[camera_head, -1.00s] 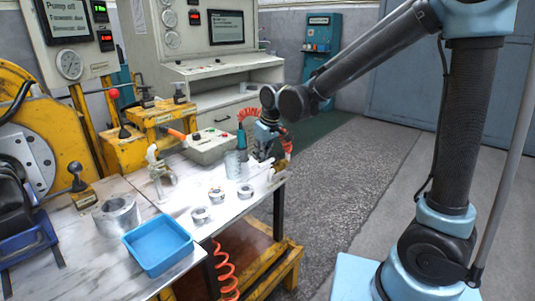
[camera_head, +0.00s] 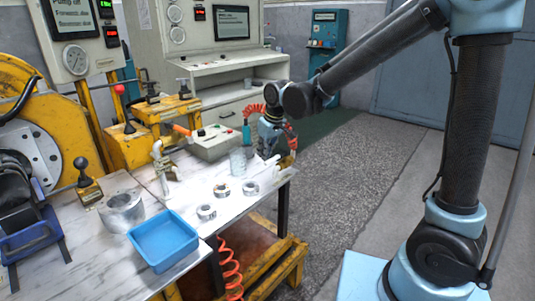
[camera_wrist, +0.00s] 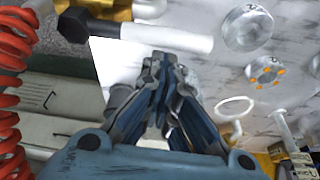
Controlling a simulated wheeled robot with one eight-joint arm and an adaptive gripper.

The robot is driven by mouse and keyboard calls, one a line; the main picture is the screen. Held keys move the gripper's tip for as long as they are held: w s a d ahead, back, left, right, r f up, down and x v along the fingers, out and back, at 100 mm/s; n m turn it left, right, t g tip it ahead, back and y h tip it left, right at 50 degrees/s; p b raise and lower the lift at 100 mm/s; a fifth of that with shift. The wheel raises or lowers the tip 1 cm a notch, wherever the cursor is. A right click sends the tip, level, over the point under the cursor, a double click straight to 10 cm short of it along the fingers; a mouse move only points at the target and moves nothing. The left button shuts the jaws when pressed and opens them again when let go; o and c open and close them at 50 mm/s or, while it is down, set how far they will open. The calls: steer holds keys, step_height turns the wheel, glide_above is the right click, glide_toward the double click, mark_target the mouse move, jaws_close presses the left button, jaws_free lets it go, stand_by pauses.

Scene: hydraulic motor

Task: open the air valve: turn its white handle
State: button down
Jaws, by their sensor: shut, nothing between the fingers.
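The white handle (camera_wrist: 168,38) of the air valve crosses the top of the wrist view as a pale bar, with a dark bolt-like part at its left end. In the head view the white handle (camera_head: 270,164) shows small at the table's right edge. My gripper (camera_wrist: 165,62) is shut and empty, its fingertips close to the handle's near side; I cannot tell whether they touch it. In the head view my gripper (camera_head: 287,160) is beside the table's right end. The valve body is mostly hidden.
The table (camera_head: 205,228) holds several metal rings, a clear cup (camera_head: 238,162), a blue tray (camera_head: 164,242) and a metal cylinder (camera_head: 122,211). A red coiled hose (camera_wrist: 12,75) hangs close to my gripper. The floor right of the table is clear.

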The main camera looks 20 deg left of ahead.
steer(key=a, duration=0.2)
steer(key=shift+w+a+f, duration=0.25)
steer(key=shift+w+a, duration=0.1)
steer(key=shift+w, duration=0.05)
steer(key=w+v, duration=0.1)
steer(key=v, duration=0.9)
steer(key=shift+s, duration=0.35)
steer(key=shift+d, duration=0.15)
steer(key=w+d+m+t+h, duration=0.1)
steer(key=w+d+m, duration=0.2)
steer(key=d, duration=1.2)
steer(key=w+d+m+h, duration=0.1)
steer(key=w+d+m, duration=0.1)
steer(key=d, duration=1.2)
steer(key=s+d+f+m, duration=0.4)
steer(key=s+d+f, duration=0.2)
steer(key=d, duration=0.6)
steer(key=s+d+f+m+h, duration=0.1)
steer(key=s+d+f+m, duration=0.2)
steer(key=s+d+f, duration=0.4)
steer(key=d, duration=0.5)
steer(key=shift+m, duration=0.4)
steer(key=shift+s, duration=0.1)
